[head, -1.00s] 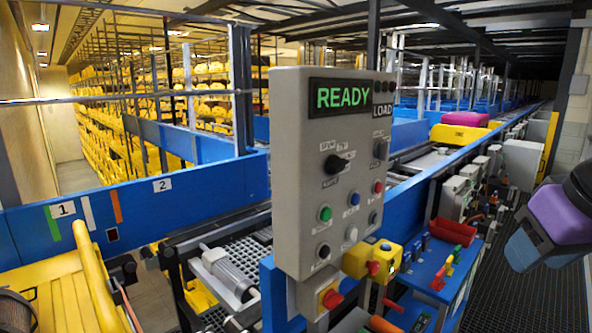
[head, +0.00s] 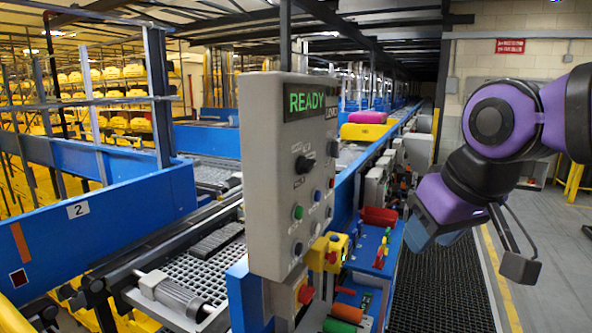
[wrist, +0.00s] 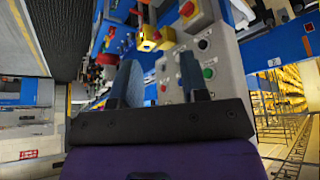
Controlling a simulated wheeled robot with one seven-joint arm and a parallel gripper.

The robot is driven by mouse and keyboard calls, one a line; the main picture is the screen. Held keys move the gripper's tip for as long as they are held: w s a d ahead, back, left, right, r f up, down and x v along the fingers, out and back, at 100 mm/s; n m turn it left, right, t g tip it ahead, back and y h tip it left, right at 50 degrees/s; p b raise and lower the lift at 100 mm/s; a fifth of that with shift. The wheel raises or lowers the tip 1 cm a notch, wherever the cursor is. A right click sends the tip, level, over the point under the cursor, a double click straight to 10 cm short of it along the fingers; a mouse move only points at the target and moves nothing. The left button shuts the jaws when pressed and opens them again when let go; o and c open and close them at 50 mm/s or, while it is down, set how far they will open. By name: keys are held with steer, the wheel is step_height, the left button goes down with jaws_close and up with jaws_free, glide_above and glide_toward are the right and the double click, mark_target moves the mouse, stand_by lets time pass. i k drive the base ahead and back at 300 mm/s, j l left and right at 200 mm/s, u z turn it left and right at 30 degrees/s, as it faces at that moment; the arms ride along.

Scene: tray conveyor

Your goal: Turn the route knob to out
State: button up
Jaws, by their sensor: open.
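The grey control panel (head: 290,190) stands upright left of centre in the head view, under a green READY display (head: 307,101). Its larger black knob (head: 305,164) sits between small labels that are too small to read. A second black knob (head: 333,149) is on the right of the panel. I cannot tell from the labels which is the route knob or where it points. My gripper (head: 418,228) is right of the panel, apart from it, and empty. In the wrist view its two fingers (wrist: 160,82) are spread, with the panel (wrist: 215,65) behind them.
A yellow box with a red button (head: 330,254) and a blue tool shelf (head: 375,245) sit low beside the panel. The conveyor behind carries a yellow tray (head: 365,132) with a magenta item (head: 368,117). Dark floor matting (head: 440,285) lies clear below my gripper.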

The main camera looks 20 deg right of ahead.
mark_target(303, 165)
steer(key=l, duration=0.55)
steer(key=i+l+z, duration=0.1)
steer(key=l, duration=0.45)
steer(key=i+l, duration=0.1)
steer(key=l, duration=0.45)
steer(key=k+z, duration=0.05)
